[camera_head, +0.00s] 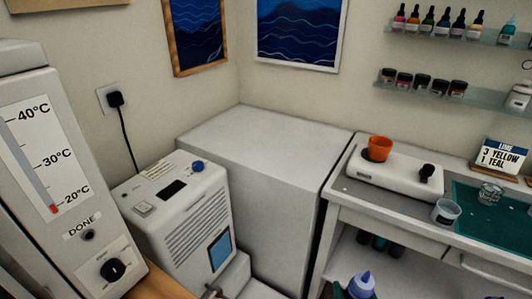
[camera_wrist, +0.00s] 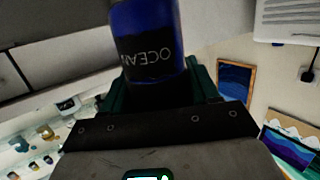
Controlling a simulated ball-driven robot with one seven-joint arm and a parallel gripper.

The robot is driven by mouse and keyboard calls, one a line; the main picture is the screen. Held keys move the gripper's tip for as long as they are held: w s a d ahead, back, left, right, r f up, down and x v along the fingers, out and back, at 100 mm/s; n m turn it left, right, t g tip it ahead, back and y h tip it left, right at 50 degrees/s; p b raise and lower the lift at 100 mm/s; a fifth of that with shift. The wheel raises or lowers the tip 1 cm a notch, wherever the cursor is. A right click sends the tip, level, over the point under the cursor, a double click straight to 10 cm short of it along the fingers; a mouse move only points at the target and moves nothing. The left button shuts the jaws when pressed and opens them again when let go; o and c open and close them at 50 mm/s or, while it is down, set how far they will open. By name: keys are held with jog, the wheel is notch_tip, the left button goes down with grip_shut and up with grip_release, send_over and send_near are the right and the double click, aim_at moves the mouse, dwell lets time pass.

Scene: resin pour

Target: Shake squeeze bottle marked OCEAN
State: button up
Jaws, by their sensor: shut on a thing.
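The squeeze bottle (camera_wrist: 148,22) is dark blue with a black label reading OCEAN, which appears upside down in the wrist view. My gripper (camera_wrist: 160,88) is shut on it, with a dark teal finger on each side of the bottle. The bottle's far end is cut off by the top edge of the wrist view. In the head view, a blue bottle top with a pale nozzle (camera_head: 362,284) shows at the bottom edge, pointing up. Most of the bottle and my gripper are below that frame.
A workbench at right carries a white mixer-like device (camera_head: 392,182) with an orange cup (camera_head: 379,149), a clear cup (camera_head: 446,212) and a teal mat (camera_head: 490,222). Shelves hold small bottles (camera_head: 443,22). A white machine (camera_head: 180,215) and a heater with a temperature scale (camera_head: 60,170) stand left.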

notch_tip(320, 180, down, 4)
jog(key=shift+a+f, duration=0.1)
jog(key=shift+f, duration=0.3)
notch_tip(320, 180, up, 6)
notch_tip(320, 180, down, 7)
jog(key=shift+r, duration=0.35)
